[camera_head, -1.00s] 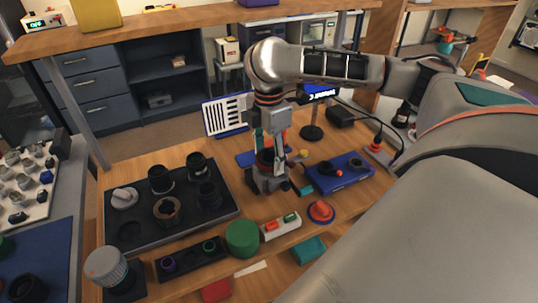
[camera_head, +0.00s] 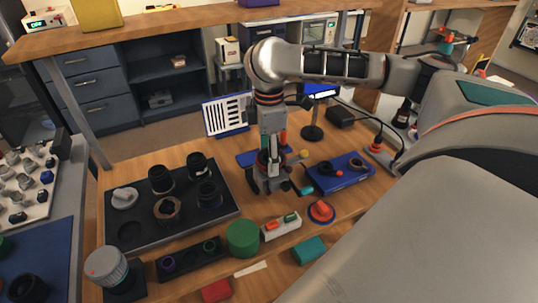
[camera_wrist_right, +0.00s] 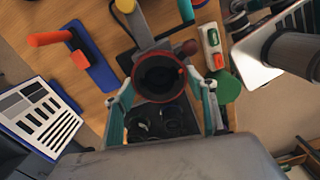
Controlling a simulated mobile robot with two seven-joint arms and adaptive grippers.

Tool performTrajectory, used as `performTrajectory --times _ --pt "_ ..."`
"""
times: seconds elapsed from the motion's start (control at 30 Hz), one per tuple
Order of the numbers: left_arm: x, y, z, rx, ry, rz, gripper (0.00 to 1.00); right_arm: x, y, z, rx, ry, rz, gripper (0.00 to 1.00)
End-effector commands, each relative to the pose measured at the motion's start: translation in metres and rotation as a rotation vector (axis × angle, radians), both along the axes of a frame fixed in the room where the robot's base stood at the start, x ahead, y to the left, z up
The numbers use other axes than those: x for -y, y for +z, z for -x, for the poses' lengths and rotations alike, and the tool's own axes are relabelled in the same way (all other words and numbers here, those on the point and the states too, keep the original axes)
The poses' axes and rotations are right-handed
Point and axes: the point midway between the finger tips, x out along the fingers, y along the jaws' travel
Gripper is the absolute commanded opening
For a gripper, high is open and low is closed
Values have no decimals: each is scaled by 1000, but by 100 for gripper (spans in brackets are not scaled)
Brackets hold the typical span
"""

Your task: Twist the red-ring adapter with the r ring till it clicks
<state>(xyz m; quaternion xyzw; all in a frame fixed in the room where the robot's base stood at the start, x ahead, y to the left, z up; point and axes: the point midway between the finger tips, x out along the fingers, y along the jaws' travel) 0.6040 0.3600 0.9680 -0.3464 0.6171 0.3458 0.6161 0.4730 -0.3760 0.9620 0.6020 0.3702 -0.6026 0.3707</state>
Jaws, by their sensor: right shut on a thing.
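The red-ring adapter (camera_wrist_right: 160,76) is a dark open cylinder with a red rim, seen end-on in the right wrist view. My right gripper (camera_wrist_right: 160,98) has its two teal-edged fingers closed on opposite sides of it. In the head view my right gripper (camera_head: 268,160) points straight down at a dark grey bench fixture (camera_head: 267,184), and the adapter is mostly hidden there by the fingers. I cannot make out the r ring or any mark on the adapter. My left gripper is not in view.
A black tray (camera_head: 130,232) with several lens parts lies left of the fixture. A green cylinder (camera_head: 242,239), a red-and-green switch box (camera_head: 281,226) and a red button (camera_head: 321,211) stand in front. A blue box (camera_head: 340,178) is at right. A slotted white panel (camera_head: 228,115) stands behind.

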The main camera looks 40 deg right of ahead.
Motion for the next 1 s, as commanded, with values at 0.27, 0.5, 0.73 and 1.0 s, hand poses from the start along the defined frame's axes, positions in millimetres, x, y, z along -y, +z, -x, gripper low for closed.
performTrajectory --times 0.27,0.5,0.73,1.0 --pt "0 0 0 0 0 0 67 0 0 0 0 1 0 75" --pt "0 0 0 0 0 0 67 0 2 0 0 2 0 75" --pt "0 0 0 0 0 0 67 0 32 -1 6 2 0 75" --pt "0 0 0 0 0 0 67 0 85 -1 4 2 0 75"
